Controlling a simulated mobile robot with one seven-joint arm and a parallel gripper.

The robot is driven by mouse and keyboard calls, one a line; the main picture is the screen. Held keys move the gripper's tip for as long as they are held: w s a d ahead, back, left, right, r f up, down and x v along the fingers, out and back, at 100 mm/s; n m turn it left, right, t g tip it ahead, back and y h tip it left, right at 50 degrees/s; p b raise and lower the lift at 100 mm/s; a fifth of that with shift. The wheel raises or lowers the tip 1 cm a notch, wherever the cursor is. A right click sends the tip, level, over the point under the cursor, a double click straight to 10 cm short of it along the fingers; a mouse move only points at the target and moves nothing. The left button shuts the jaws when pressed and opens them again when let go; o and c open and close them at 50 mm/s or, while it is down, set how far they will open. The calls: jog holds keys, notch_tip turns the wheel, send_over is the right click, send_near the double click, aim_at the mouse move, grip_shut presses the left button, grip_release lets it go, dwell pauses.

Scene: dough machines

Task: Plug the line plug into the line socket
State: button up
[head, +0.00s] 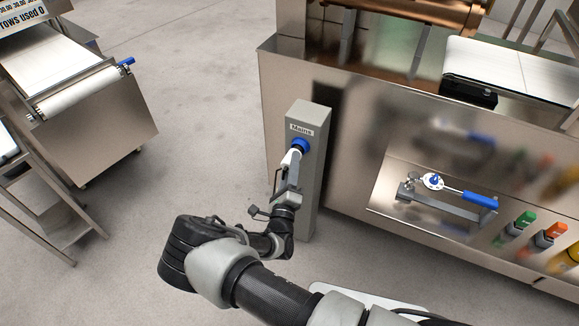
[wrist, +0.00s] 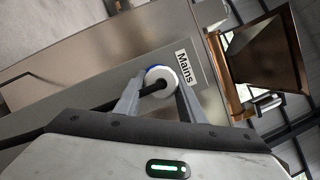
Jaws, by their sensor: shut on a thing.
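A white plug (head: 291,157) is between the fingers of my gripper (head: 288,168), at the blue socket (head: 301,145) on the front of a grey post. The post has a "Mains" label (head: 301,129) above the socket. In the wrist view my gripper (wrist: 160,82) is shut on the plug (wrist: 157,74), whose round white back faces me, with a blue rim just behind it. A black cable (wrist: 120,101) runs from its centre to the left. The plug looks in line with the socket and touching it; how deep it sits is hidden. No socket labelled as line is readable.
The grey post (head: 314,190) stands against a large steel machine (head: 350,100). A conveyor machine (head: 90,130) stands at the left. The floor between is clear.

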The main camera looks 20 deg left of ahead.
jog(key=shift+w+d, duration=0.1)
jog(key=shift+w, duration=0.65)
dwell(0.3)
jog(key=o, duration=1.5)
jog(key=shift+s+d, duration=0.1)
jog(key=shift+s, duration=0.35)
jog(key=shift+p+v, duration=0.3)
jog(key=shift+v, duration=1.5)
jog(key=shift+s+f, duration=0.1)
jog(key=p+v, duration=0.1)
jog(key=v, duration=1.6)
jog(key=shift+s+d+p, duration=0.1)
jog(key=shift+d+p, duration=0.05)
jog(key=shift+p, duration=0.15)
